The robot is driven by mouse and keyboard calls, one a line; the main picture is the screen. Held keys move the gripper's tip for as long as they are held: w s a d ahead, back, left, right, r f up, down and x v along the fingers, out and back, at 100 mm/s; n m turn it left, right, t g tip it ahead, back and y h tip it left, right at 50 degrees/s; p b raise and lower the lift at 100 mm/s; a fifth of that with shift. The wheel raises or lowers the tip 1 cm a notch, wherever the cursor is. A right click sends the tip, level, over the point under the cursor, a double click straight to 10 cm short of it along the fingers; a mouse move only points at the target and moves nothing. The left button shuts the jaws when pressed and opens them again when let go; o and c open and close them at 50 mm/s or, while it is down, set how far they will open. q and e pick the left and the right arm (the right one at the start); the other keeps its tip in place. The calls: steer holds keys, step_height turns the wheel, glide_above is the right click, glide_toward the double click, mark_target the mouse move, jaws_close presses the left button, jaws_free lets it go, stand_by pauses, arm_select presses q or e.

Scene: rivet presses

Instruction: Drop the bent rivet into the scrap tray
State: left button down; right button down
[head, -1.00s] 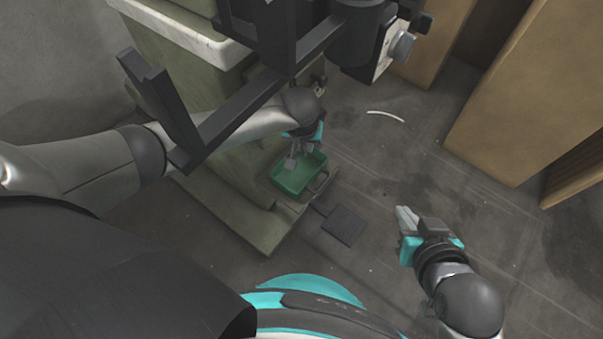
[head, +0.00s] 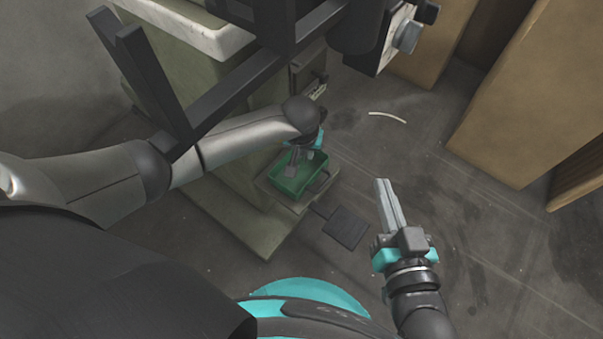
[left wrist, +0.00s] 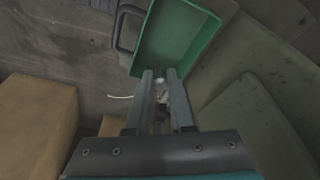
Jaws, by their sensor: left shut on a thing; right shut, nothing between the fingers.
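The green scrap tray (head: 288,188) sits low at the foot of the press and also shows in the left wrist view (left wrist: 182,40). My left gripper (head: 301,158) is over the tray, pointing down. In the left wrist view its fingers (left wrist: 160,76) are shut on a small pale metal piece, the rivet (left wrist: 161,88). Its bend cannot be made out, and the fingers partly hide it. The fingertips show against the tray's near end. My right gripper (head: 384,184) is shut and empty, over the floor to the right of the tray.
The press (head: 226,110) with its black frame stands behind and left of the tray. A dark pedal plate (head: 345,227) lies on the floor right of the tray. Brown boxes (head: 500,110) stand at the right. A thin pale strip (head: 387,116) lies on the floor.

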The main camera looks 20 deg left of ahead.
arm_select(q)
steer(key=shift+f, duration=0.15)
steer(key=c, duration=0.7)
jaws_free()
